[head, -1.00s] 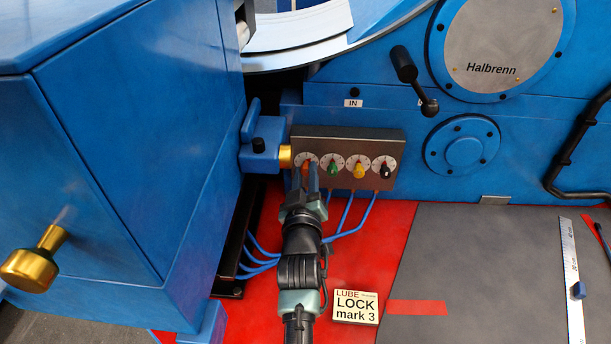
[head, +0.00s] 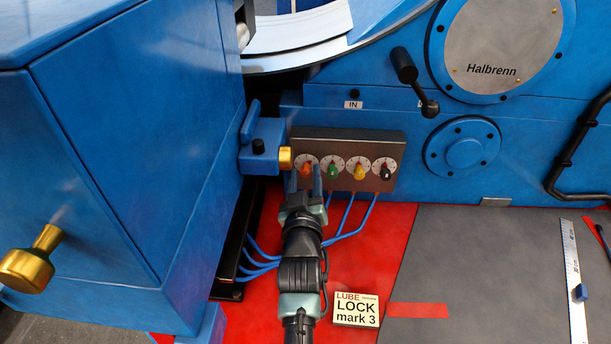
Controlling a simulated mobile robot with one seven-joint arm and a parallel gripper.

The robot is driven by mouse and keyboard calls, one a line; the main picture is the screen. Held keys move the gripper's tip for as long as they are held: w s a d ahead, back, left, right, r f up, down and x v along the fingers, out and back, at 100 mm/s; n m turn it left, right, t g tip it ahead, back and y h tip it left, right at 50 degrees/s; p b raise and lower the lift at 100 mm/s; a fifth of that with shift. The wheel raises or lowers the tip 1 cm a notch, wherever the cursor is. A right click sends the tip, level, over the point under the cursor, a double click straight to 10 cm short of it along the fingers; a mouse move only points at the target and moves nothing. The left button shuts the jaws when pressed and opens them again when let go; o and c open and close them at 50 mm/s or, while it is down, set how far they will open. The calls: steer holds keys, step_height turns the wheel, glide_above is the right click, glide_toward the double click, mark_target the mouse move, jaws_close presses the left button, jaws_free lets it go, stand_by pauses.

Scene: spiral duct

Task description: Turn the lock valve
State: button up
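A dark valve panel (head: 347,143) is mounted low on the blue machine. My gripper (head: 304,174) is in front of the leftmost dial, pointing at the panel. Its two blue fingers are spread apart, one on each side below the orange knob, and nothing is held between them. A sign (head: 356,310) on the floor reads "LUBE LOCK mark 3". I cannot read the dial marks or tell which knob is the lock valve.
A blue block with a brass end (head: 285,158) sits close to the panel's left edge. Blue hoses (head: 348,222) run below the panel. A large blue cabinet (head: 140,170) fills the left. A black-knobbed lever (head: 406,68) is above right. The grey mat (head: 480,270) has free room.

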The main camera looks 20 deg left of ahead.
steer(key=shift+o, duration=0.4)
steer(key=v, duration=1.3)
steer(key=shift+w+r, duration=0.1)
steer(key=shift+r, duration=0.05)
steer(key=w+d+r+m+t+p, duration=0.1)
steer(key=d+r+t+p, duration=0.15)
steer(key=r, duration=1.25)
steer(key=d+r+m+t+p, duration=0.1)
steer(key=d+r+t+p, duration=0.15)
steer(key=r, duration=1.25)
steer(key=s+d+r+m+t+h+p, duration=0.1)
steer(key=s+r, duration=0.3)
steer(key=r, duration=0.5)
steer(key=s+d+r+m+t+h+p, duration=0.1)
steer(key=s+d+r+t+p, duration=0.1)
steer(key=r, duration=0.7)
steer(key=s+d+r+m+t+h+p, duration=0.1)
steer(key=s+d+r+m+t+h, duration=0.1)
steer(key=s+r, duration=0.4)
step_height(320, 180, up, 3)
steer(key=shift+s+d, duration=0.3)
steer(key=shift+d, duration=0.15)
